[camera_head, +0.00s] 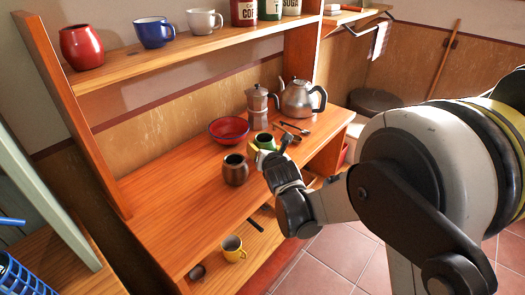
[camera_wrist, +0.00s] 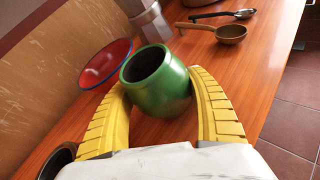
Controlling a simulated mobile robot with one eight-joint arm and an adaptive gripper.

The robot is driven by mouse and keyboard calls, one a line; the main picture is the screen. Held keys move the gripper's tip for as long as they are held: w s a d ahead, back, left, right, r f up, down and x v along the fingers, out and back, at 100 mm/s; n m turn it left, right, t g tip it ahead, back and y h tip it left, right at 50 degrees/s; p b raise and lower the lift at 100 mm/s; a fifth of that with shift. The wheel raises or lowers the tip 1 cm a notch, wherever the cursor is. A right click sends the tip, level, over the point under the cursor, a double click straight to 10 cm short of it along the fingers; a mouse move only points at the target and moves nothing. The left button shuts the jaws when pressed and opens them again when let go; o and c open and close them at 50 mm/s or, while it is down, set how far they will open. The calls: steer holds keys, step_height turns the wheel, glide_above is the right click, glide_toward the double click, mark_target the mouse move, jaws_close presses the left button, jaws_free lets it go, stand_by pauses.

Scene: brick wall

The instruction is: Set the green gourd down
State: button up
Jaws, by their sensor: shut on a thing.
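The green gourd (camera_wrist: 165,92) is a rounded cup with a dark open mouth. It is between the two yellow fingers of my gripper (camera_wrist: 160,100) in the wrist view, and the fingers are shut on its sides. In the head view the gourd (camera_head: 265,141) shows over the wooden counter (camera_head: 190,209), with my gripper (camera_head: 262,147) around it. The gourd is tilted in the wrist view. I cannot tell whether its base touches the counter. Its lower part is partly hidden by the fingers.
A brown gourd (camera_head: 235,170) stands left of my gripper. A red bowl (camera_head: 228,130), a moka pot (camera_head: 257,105) and a kettle (camera_head: 299,97) stand behind, with spoons (camera_head: 296,128) to the right. The counter's front left is clear. A yellow mug (camera_head: 233,248) sits on the lower shelf.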

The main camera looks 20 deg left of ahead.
steer(key=shift+f, duration=0.15)
steer(key=o, duration=1.3)
steer(key=shift+s+d+r, duration=0.1)
steer(key=shift+s+r, duration=0.1)
steer(key=shift+r, duration=0.1)
steer(key=p+v, duration=0.4)
steer(key=v, duration=0.7)
steer(key=shift+s+d+p, duration=0.15)
steer(key=shift+s+p, duration=0.05)
steer(key=shift+p, duration=0.1)
